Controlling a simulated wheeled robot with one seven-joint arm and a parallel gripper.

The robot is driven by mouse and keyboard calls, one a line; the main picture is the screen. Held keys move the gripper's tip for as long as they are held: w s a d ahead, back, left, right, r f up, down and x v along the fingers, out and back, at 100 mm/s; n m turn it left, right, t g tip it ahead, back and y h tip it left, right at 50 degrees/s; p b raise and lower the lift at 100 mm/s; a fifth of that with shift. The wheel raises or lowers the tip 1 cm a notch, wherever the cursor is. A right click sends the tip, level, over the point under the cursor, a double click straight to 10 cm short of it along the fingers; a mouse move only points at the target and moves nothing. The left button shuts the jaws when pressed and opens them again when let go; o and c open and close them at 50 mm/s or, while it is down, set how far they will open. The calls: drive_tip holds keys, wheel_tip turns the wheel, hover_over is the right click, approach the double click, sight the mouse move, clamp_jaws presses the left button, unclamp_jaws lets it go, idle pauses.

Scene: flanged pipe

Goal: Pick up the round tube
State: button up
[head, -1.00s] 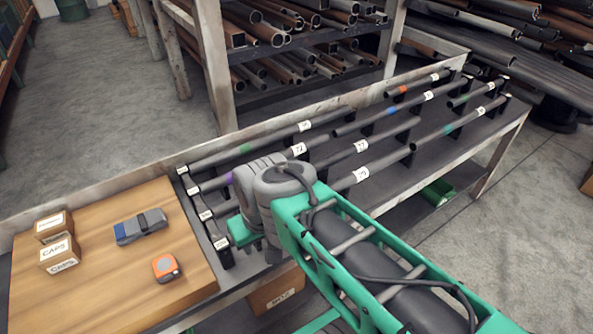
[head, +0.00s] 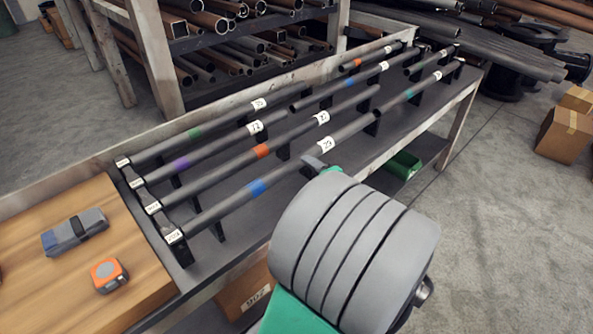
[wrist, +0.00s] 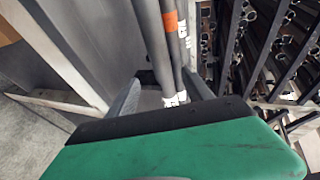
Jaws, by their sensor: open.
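Several long dark grey tubes lie side by side on a rack on the bench, with coloured bands and white number tags. The nearest tube (head: 222,206) has a blue band and a tag reading 29. The tube behind it (head: 290,137) has an orange band. Several more lie farther right. Which one is the round tube I cannot tell. My gripper (wrist: 163,90) is open in the wrist view, with grey fingers left and right of tubes running between them. Contact is unclear. In the head view my arm's large grey joint hides most of the gripper.
A wooden board (head: 80,290) at the left holds a grey-blue device (head: 74,232) and an orange tape measure (head: 109,275). A pipe shelf (head: 250,50) stands behind the bench. A green bin (head: 403,166) sits below. Cardboard boxes (head: 566,133) stand at right.

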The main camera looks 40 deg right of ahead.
sight(300, 164)
drive_tip(key=x, duration=0.6)
drive_tip(key=shift+w+a, duration=0.25)
drive_tip(key=shift+w, duration=0.15)
drive_tip(key=shift+w+d+f, duration=0.15)
drive_tip(key=shift+w+d, duration=0.05)
drive_tip(key=shift+w, duration=0.15)
drive_tip(key=shift+c, duration=0.5)
clamp_jaws()
